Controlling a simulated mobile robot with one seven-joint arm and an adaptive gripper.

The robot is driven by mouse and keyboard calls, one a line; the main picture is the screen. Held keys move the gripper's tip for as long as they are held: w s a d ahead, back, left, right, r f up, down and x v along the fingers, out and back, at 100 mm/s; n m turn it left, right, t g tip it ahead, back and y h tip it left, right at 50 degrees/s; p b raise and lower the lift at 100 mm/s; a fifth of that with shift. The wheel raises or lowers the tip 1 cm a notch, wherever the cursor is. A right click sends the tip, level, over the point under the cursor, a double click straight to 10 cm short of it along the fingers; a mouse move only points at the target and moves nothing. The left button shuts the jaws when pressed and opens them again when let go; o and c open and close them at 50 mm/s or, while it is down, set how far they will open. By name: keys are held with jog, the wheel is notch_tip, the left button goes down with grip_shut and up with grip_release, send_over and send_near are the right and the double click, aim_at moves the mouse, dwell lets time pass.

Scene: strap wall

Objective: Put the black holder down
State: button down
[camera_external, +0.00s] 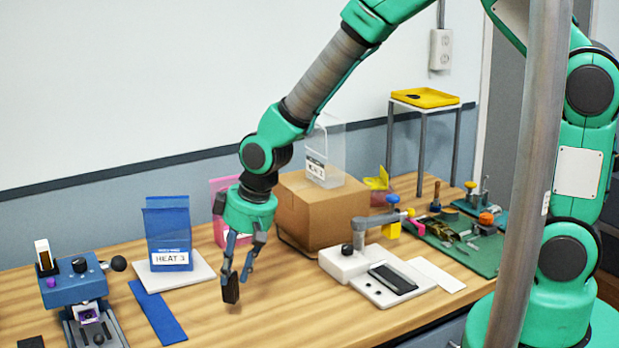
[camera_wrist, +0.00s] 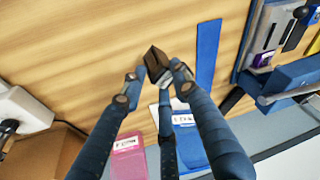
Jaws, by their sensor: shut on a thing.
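The black holder (camera_external: 230,288) is a small dark block at the tips of my gripper (camera_external: 238,279) in the external view. My gripper points down and is shut on it. The holder is low over the bare wooden table (camera_external: 275,318), and a faint dark patch shows under it. I cannot tell for certain whether it touches the wood. In the wrist view the holder (camera_wrist: 155,62) shows as a dark brown block between the fingertips (camera_wrist: 158,78), tilted in the picture. Part of it is hidden by the fingers.
A blue strip (camera_external: 158,312) lies left of the holder. Behind are a blue HEAT 3 pouch (camera_external: 168,225) on a white plate, a pink pouch (camera_external: 219,187) and a cardboard box (camera_external: 318,215). A white device (camera_external: 375,275) stands right. The table's front middle is clear.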

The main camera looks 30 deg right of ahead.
jog(key=shift+n, duration=0.5)
jog(key=s, duration=0.1)
jog(key=s+a, duration=0.1)
jog(key=s, duration=0.1)
jog(key=s+a, duration=0.1)
jog(key=shift+s+a+f, duration=0.25)
jog(key=shift+s+f, duration=0.05)
jog(key=shift+f, duration=0.05)
jog(key=w+a+f+b, duration=0.1)
jog(key=w+a, duration=0.8)
jog(key=w, duration=0.2)
jog(key=shift+w+a+f+b, duration=0.2)
jog(key=shift+w+a+b, duration=0.1)
jog(key=shift+w, duration=0.05)
jog(key=shift+w, duration=0.1)
jog(key=shift+b+x, duration=0.35)
jog(key=shift+x, duration=1.45)
jog(key=shift+d+f, duration=0.1)
jog(key=shift+f, duration=0.1)
